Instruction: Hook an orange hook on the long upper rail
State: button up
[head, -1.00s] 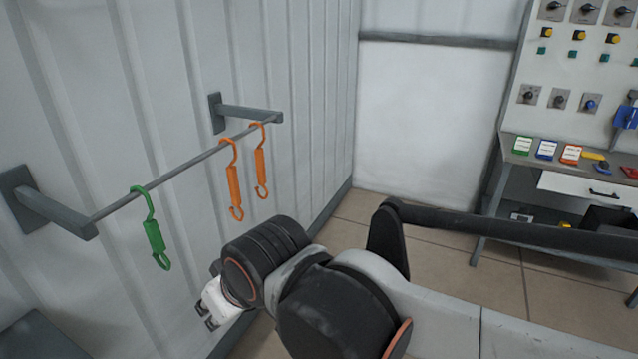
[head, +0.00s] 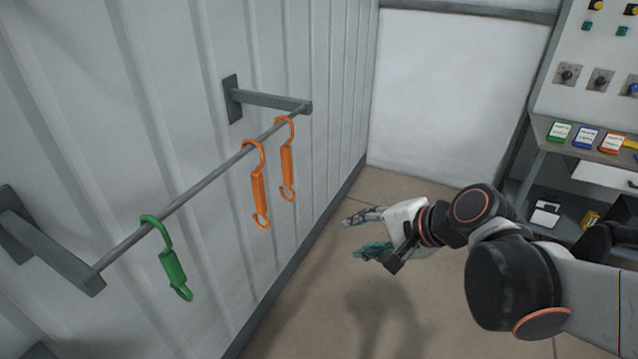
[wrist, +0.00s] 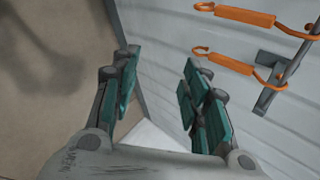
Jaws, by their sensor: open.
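Two orange hooks hang side by side on a rail (head: 204,184) held off the wall by two brackets. The nearer orange hook (head: 258,196) and the farther orange hook (head: 287,170) hang near the rail's far end. Both also show in the wrist view, the nearer one (wrist: 246,16) above the farther one (wrist: 231,64). A green hook (head: 173,267) hangs nearer on the same rail. My gripper (head: 353,235) is open and empty, to the right of the orange hooks and apart from them. In the wrist view its teal-padded fingers (wrist: 158,92) are spread with nothing between them.
A ribbed wall (head: 110,110) stands behind the rail. The far bracket (head: 270,100) sticks out just beyond the orange hooks. A control panel bench (head: 570,155) stands at the right. Floor (head: 320,300) lies open between the wall and my arm.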

aim_at(262, 185)
jog(key=w+a+m+y, duration=0.3)
jog(key=w+a+m, duration=0.1)
jog(key=a, duration=0.3)
jog(key=w+a+r+m+y, duration=0.1)
jog(key=w+a+m+y, duration=0.2)
jog(key=a, duration=0.5)
jog(key=w+a+m+y, duration=0.3)
jog(key=w+a+m, duration=0.2)
jog(key=a, duration=0.3)
jog(key=shift+w+a+r+m+y+p, duration=0.15)
jog(key=shift+w+r+m+y+p, duration=0.15)
grip_shut()
